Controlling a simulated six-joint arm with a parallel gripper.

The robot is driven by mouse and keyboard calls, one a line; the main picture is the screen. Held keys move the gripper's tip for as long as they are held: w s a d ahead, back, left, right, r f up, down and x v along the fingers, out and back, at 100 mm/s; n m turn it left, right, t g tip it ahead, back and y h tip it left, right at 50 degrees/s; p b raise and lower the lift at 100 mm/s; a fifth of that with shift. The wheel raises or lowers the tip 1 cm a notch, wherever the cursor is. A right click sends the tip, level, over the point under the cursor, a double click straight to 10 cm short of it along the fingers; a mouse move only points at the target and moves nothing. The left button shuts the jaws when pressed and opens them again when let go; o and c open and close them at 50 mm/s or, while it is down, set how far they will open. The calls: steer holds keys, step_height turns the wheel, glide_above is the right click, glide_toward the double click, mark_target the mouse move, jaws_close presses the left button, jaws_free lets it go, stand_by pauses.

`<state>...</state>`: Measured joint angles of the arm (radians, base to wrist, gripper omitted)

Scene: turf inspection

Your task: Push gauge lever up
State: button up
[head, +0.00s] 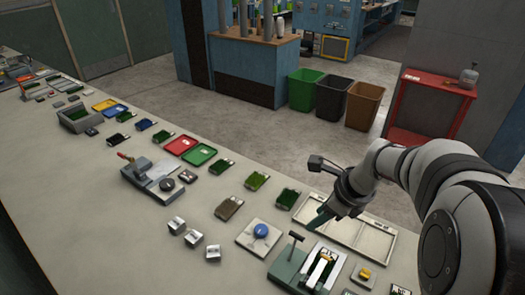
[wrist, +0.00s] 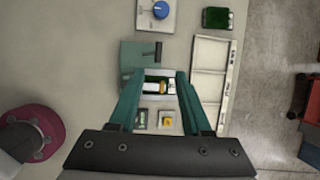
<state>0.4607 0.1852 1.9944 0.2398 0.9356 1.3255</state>
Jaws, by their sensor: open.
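A teal-grey gauge device (head: 287,268) stands on the bench at the lower right of the head view, with a dark T-shaped lever (head: 294,246) rising from its left part. In the wrist view the lever (wrist: 158,50) shows as a dark bar over the teal base (wrist: 135,54). My gripper (head: 320,219) is above the bench, beyond the device in the head view. In the wrist view my gripper (wrist: 160,80) is open and empty, its teal fingers apart; the lever appears just beyond the fingertips, not touched.
A white sectioned tray (head: 345,228) lies beside the device. A plate with a blue knob (head: 260,232) is to its left. Another device with a red-tipped lever (head: 155,180) stands further along the bench. Several small turf samples and blocks lie around. Bins (head: 333,97) stand on the floor.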

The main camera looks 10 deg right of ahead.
mark_target(296, 234)
steer(key=x, duration=1.4)
steer(key=shift+s+a, duration=0.1)
steer(key=shift+s, duration=0.05)
jaws_close()
stand_by(0.6)
